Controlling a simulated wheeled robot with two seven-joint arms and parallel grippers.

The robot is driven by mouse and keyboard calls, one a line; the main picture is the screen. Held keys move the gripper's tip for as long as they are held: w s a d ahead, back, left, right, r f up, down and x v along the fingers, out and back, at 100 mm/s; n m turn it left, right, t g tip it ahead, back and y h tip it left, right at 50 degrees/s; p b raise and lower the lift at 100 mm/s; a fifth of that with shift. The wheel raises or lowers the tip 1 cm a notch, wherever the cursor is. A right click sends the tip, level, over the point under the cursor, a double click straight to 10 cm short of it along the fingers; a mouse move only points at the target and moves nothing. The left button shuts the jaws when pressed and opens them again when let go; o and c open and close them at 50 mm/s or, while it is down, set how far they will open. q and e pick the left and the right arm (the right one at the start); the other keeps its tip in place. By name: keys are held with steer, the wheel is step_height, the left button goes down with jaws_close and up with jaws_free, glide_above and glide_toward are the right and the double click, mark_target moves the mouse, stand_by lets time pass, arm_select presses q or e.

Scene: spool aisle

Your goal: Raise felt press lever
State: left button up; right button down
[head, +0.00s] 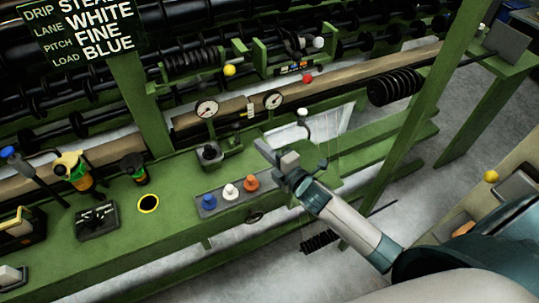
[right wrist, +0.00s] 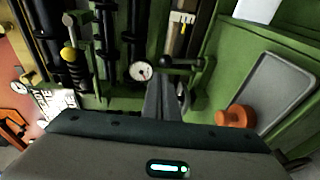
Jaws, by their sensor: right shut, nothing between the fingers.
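My right gripper (head: 275,154) is over the green bench in the head view, its arm coming in from the lower right. Its fingers are shut and empty; they also show in the right wrist view (right wrist: 165,98). A black-knobbed control (head: 210,152) stands on a small green box left of the fingertips, apart from them. A white-knobbed lever (head: 303,113) stands behind the gripper. No label shows which is the felt press lever. My left gripper is not in view.
A grey panel (head: 218,195) with blue, white and orange knobs (head: 251,183) lies left of the gripper. Two dial gauges (head: 206,109) (head: 273,100) stand behind. A green post (head: 410,110) rises on the right. Bare bench (head: 165,235) is free at the front left.

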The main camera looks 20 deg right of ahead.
steer(key=shift+b+v, duration=0.35)
steer(key=shift+v, duration=1.45)
steer(key=shift+r, duration=0.1)
steer(key=s+f+m+g+h, duration=0.1)
steer(key=s+f+m+g, duration=0.4)
steer(key=s, duration=0.6)
steer(key=s+f+m+g+h, duration=0.15)
steer(key=s+m+g, duration=0.25)
steer(key=s+m, duration=0.45)
steer(key=s+f+m+g+h, duration=0.1)
steer(key=s+f+m+g, duration=0.35)
steer(key=s, duration=0.85)
steer(key=s+f+b+x, duration=0.1)
steer(key=s+x, duration=0.2)
steer(key=x, duration=1.2)
steer(key=s+f+b+x, duration=0.15)
steer(key=s+x, duration=0.25)
steer(key=x, duration=1)
steer(key=s+d+f+g+b, duration=0.1)
steer(key=s+d+f+b, duration=0.1)
steer(key=s+f, duration=1.6)
step_height(320, 180, down, 2)
steer(key=shift+s+d+f+g+b, duration=0.1)
steer(key=shift+s+d+g+b, duration=0.2)
steer(key=shift+d, duration=0.2)
